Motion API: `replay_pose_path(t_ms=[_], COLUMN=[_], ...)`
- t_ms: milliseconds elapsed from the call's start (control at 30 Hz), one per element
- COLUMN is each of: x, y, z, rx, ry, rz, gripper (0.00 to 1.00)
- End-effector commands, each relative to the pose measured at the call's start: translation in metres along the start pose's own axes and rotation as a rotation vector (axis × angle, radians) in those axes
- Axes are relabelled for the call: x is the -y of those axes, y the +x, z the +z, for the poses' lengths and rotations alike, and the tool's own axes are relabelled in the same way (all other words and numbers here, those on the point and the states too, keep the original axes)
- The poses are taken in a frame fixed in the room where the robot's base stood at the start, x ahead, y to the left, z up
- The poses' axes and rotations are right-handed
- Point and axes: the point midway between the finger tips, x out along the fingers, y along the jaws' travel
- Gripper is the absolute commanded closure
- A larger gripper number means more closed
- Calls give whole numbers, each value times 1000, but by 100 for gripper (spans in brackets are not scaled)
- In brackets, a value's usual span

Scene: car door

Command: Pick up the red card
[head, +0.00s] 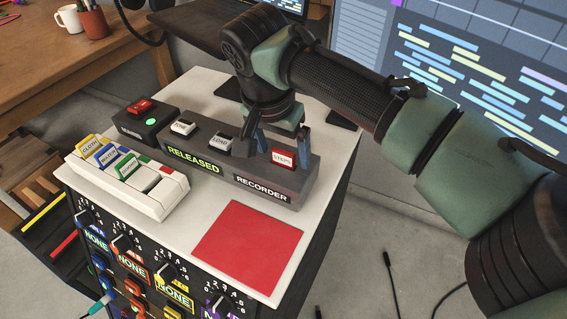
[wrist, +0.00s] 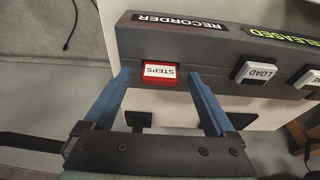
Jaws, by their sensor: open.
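A small red piece labelled STEPS (head: 284,158) sits at the right end of the grey RECORDER box (head: 263,195). It also shows in the wrist view (wrist: 159,74), between my fingertips in the picture. My gripper (head: 280,138) is open and empty, pointing down over that end of the box, with its blue fingers apart (wrist: 158,78). I cannot tell how far the fingertips are from the STEPS piece. A large flat red square (head: 248,243) lies on the white top in front of the box, clear of my gripper.
The white cabinet top (head: 210,220) also bears a white rack (head: 125,190) with yellow, blue and green labelled cards, and a dark box with a red button (head: 140,106). Knobs line the cabinet front. A wooden desk stands at upper left, a large screen (head: 460,80) behind my arm.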

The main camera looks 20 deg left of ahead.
Motion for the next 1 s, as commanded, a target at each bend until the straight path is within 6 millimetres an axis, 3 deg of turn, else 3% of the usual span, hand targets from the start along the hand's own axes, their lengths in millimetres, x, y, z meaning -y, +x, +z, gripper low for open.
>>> replay_pose_path(t_ms=[100, 600, 867, 1000], x=[0, 0, 0, 0], y=[-1, -1, -5, -25], z=[0, 0, -1, -7], rx=[0, 0, 0, 0], ry=[0, 0, 0, 0], rz=[0, 0, 0, -2], gripper=[12, 99, 99, 99])
